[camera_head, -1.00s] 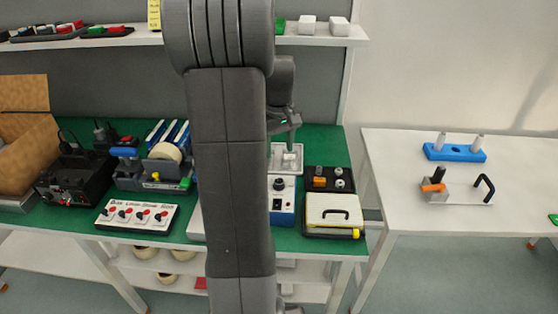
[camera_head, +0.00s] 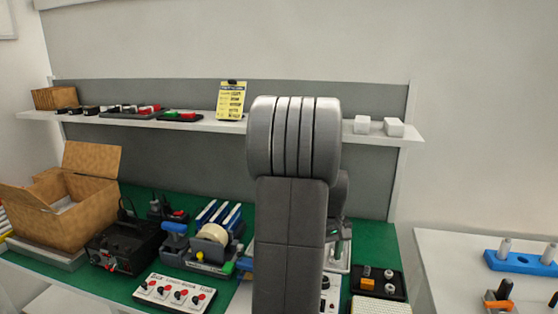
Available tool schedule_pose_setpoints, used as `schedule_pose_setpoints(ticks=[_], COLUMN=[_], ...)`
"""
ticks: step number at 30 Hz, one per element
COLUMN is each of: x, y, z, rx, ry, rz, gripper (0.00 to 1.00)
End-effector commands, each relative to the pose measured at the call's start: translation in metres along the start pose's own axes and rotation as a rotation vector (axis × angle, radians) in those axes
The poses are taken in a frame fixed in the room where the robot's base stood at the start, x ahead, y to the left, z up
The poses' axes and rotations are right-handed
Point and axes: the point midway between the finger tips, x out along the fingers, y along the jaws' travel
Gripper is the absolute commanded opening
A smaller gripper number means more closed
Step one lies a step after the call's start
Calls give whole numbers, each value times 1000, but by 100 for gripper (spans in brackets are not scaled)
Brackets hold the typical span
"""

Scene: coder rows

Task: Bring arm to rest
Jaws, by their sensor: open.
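My arm (camera_head: 289,230) stands upright in the middle of the view, its grey links covering part of the green bench. A small part of my gripper (camera_head: 338,232) shows just right of the arm, over the right part of the bench. It is open, and I see nothing held in it. Its fingertips are mostly hidden or too small to make out.
The green bench holds an open cardboard box (camera_head: 85,205), a black device (camera_head: 125,248), a tape dispenser (camera_head: 205,245) and a white switch panel (camera_head: 174,293). A shelf (camera_head: 60,118) runs behind. A white side table (camera_head: 440,255) with a blue block (camera_head: 520,262) stands right.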

Motion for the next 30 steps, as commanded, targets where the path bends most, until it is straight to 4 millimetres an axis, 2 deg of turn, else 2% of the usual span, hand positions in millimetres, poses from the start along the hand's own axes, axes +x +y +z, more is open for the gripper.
schedule_pose_setpoints(ticks=[1, 6, 12, 17, 30], x=[12, 44, 71, 81, 77], y=[0, 0, 0, 0, 0], z=[0, 0, 0, 0, 0], rx=[0, 0, 0, 0, 7], ry=[-4, -4, -2, -1, 1], rz=[-2, -2, -1, 0, 0], gripper=[51, 51, 51, 51, 51])
